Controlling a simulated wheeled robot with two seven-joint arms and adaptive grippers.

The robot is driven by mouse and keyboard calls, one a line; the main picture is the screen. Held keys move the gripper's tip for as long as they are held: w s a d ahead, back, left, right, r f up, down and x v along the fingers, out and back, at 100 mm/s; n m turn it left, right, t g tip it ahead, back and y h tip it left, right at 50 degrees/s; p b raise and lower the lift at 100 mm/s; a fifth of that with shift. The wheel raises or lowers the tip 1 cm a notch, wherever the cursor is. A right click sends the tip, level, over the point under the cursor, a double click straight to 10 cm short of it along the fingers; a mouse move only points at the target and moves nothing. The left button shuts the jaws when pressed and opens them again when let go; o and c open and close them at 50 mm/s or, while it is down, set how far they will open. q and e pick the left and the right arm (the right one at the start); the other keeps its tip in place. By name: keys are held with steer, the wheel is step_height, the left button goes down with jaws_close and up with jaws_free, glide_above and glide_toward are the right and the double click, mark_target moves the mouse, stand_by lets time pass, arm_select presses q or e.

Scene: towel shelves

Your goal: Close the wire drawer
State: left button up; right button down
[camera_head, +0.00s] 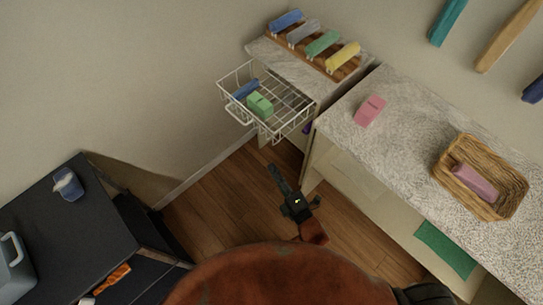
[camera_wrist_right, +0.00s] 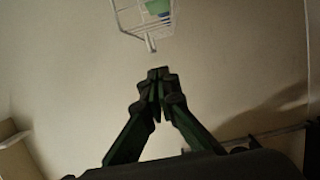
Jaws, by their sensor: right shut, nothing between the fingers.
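The white wire drawer (camera_head: 289,108) is pulled out from under the speckled counter at the upper middle of the head view. It holds a green folded towel (camera_head: 260,105) and a blue one (camera_head: 246,89). The drawer also shows at the top of the right wrist view (camera_wrist_right: 135,14), with its handle (camera_wrist_right: 150,43) just beyond my fingertips. My right gripper (camera_head: 274,170) is shut and empty, below the drawer in the head view and apart from it. It fills the middle of the wrist view (camera_wrist_right: 158,75). My left gripper is not in view.
Rolled towels stand on a wooden rack (camera_head: 338,73) above the drawer. A speckled counter (camera_head: 400,110) to the right bears a pink towel (camera_head: 370,111) and a wicker basket (camera_head: 451,160). A dark table (camera_head: 95,225) stands at left. The wooden floor between is open.

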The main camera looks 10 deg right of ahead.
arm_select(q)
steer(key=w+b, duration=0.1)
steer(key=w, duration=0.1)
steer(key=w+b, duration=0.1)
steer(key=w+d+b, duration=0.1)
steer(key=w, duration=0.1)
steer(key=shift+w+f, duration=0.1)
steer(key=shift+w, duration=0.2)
arm_select(e)
steer(key=w, duration=1.1)
steer(key=shift+w+a, duration=0.1)
steer(key=shift+a, duration=0.05)
